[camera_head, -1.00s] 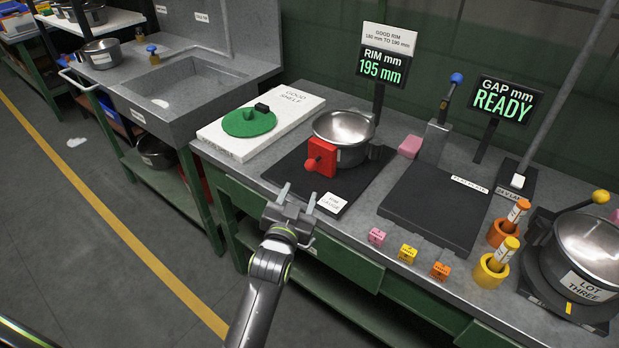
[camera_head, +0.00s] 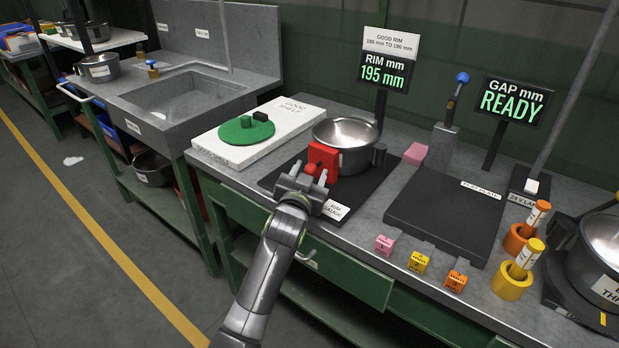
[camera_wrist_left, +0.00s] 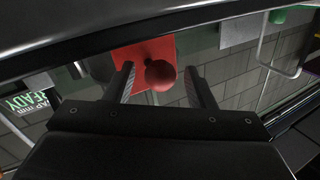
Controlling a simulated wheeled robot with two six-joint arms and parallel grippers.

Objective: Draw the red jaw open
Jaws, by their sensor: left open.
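The red jaw (camera_head: 323,157) stands against the front left of a steel pot (camera_head: 347,134) on the black rim gauge plate (camera_head: 374,178). In the left wrist view the red jaw (camera_wrist_left: 142,56) shows as a red block with a round red knob (camera_wrist_left: 160,74). My left gripper (camera_head: 304,172) is at the near side of the jaw. Its two fingers (camera_wrist_left: 160,88) are open, one on each side of the knob, with visible space between fingers and knob. The right gripper is not in view.
The rim display (camera_head: 384,73) reads 195 mm; the gap display (camera_head: 510,101) reads READY. A white good shelf (camera_head: 215,152) with a green lid (camera_head: 246,130) lies left. A black flat plate (camera_head: 445,215) and several small coloured blocks lie right. A sink (camera_head: 190,90) is further left.

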